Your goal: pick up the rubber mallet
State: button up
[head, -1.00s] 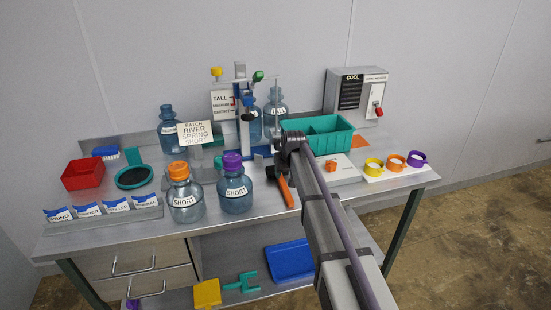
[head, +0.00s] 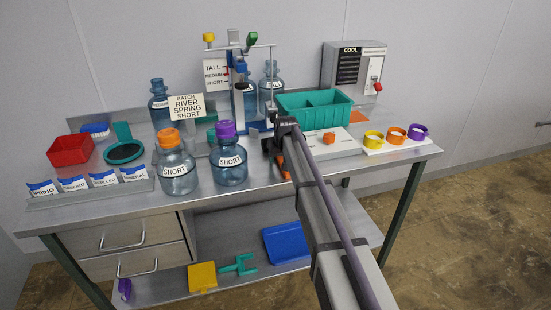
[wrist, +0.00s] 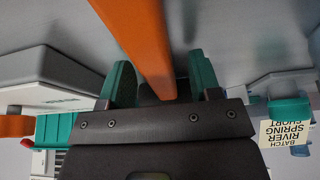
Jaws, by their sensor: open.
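The rubber mallet lies on the workbench, right of the purple-capped jug. In the head view its orange handle (head: 284,168) shows only partly, because my arm and gripper (head: 283,145) cover much of it. In the wrist view the orange handle (wrist: 143,40) runs from the top edge down between the two teal fingers of my gripper (wrist: 162,82). The fingers are apart, one on each side of the handle, with a gap visible at least on the right. The mallet's head cannot be made out clearly.
A purple-capped jug (head: 229,160) and an orange-capped jug (head: 176,170) stand left of my gripper. A teal bin (head: 315,118) stands behind it. A white block with an orange knob (head: 329,137) and coloured rings (head: 396,134) are to the right. A batch sign (head: 186,107) stands behind the jugs.

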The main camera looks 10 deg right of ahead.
grip_shut()
dwell(0.5)
jog(key=shift+p, duration=0.35)
notch_tip(320, 180, up, 10)
jog(key=p, duration=1)
